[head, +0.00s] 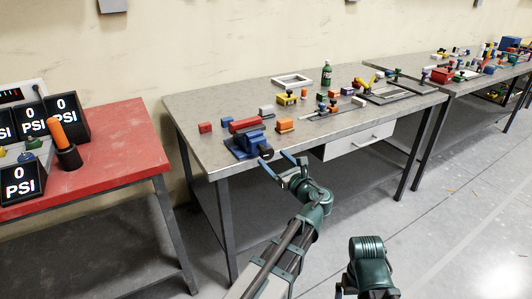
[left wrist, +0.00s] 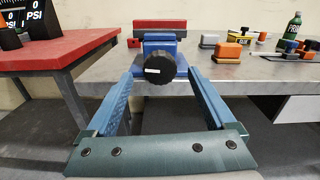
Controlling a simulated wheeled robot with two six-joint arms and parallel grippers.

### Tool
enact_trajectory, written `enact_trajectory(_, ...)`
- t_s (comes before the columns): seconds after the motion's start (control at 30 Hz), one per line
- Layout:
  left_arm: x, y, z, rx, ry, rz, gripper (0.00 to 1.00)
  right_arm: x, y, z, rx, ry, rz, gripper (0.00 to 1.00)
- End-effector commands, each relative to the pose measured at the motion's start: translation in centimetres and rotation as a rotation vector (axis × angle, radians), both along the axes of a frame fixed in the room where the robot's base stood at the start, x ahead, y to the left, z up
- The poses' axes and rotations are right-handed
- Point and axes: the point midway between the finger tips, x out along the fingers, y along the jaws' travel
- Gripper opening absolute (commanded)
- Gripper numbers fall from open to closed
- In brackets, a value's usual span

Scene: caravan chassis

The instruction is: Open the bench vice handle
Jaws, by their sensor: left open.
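The bench vice (head: 246,146) is a blue body with a red jaw block, at the front left corner of the grey workbench. Its handle is a round black knob (head: 266,151) facing the bench's front edge. In the left wrist view the knob (left wrist: 153,67) is close to the centre, in front of the blue vice body (left wrist: 158,44). My left gripper (head: 274,160) is open and empty, just in front of the knob. Its blue fingers (left wrist: 164,82) spread to either side of the knob, apparently without touching it. My right gripper's fingers are not visible.
A red table (head: 110,150) with pressure displays stands at the left, with a gap before the workbench (head: 205,112). An orange block (head: 285,126) lies right of the vice. Several small parts and a green bottle (head: 326,73) stand farther back. A drawer (head: 358,141) hangs below.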

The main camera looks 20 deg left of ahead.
Motion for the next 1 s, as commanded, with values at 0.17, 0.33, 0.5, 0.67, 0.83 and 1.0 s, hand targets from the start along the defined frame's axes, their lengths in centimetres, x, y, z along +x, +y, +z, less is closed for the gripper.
enact_trajectory(0.17,2.0,2.5,0.0,0.000,0.000,0.003,0.89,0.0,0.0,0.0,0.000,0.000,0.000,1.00)
enact_trajectory(0.33,3.0,3.9,0.0,-0.001,-0.001,0.001,0.89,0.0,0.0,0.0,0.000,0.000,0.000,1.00)
enact_trajectory(0.5,3.4,4.4,0.0,-0.001,-0.001,0.000,0.89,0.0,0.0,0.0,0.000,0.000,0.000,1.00)
enact_trajectory(0.67,3.4,4.4,0.0,-0.001,-0.001,0.000,0.89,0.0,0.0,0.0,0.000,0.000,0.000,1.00)
enact_trajectory(0.83,3.4,4.4,0.0,-0.001,-0.001,0.000,0.78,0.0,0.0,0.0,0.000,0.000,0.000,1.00)
enact_trajectory(1.0,3.4,4.4,0.0,-0.001,-0.001,0.000,0.47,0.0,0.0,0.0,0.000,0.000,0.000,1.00)
